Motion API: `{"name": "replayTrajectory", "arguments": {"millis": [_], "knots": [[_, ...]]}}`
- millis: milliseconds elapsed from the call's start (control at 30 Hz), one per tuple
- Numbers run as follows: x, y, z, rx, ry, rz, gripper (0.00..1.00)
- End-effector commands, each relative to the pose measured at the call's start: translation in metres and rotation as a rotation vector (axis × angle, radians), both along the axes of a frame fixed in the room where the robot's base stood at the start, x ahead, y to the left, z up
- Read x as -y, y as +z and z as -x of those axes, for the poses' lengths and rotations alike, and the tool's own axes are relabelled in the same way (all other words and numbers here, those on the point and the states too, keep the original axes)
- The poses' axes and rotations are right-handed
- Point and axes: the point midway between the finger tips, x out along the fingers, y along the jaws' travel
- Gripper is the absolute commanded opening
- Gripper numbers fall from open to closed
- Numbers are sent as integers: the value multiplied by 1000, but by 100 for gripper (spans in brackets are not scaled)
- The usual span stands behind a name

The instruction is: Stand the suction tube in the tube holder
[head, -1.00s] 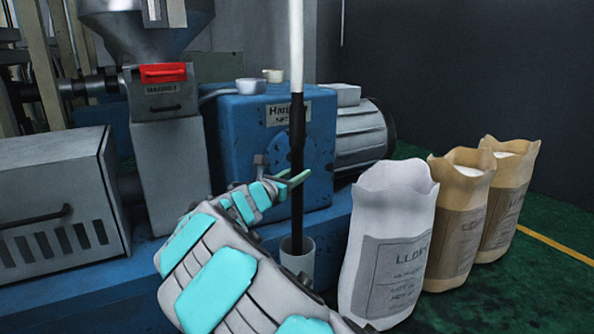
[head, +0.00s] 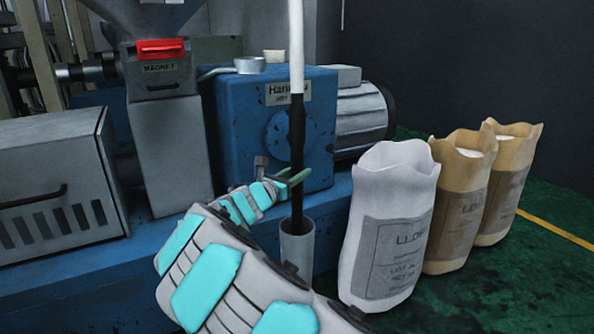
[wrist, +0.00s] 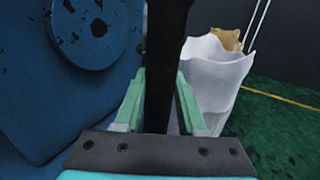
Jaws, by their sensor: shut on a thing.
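The suction tube (head: 297,124) stands near upright, black below and white above. My gripper (head: 297,177) is shut on its black part; in the wrist view the green fingers (wrist: 160,100) lie on both sides of the black tube (wrist: 163,75). The tube holder (head: 297,247) is a grey upright cylinder below my gripper, beside the blue machine base. The tube's lower end goes in at the holder's mouth, behind its front rim. How deep it reaches is hidden. My arm covers part of the holder's lower left side.
The blue machine (head: 230,130) stands close behind and left of the tube. An open white sack (head: 385,235) stands just right of the holder, with two brown sacks (head: 460,205) (head: 508,190) beyond it. Green floor (head: 555,280) is clear at the right.

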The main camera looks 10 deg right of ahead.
Motion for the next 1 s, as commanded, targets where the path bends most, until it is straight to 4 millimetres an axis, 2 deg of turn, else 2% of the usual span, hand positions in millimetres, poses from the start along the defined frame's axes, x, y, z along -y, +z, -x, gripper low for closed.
{"name": "replayTrajectory", "arguments": {"millis": [333,367,600,667,1000], "knots": [[0,0,0,2,0,1,0],[0,0,0,2,0,1,40],[0,-1,0,1,0,0,67],[0,-1,0,1,0,0,74],[-4,-1,3,0,1,0,74]]}}
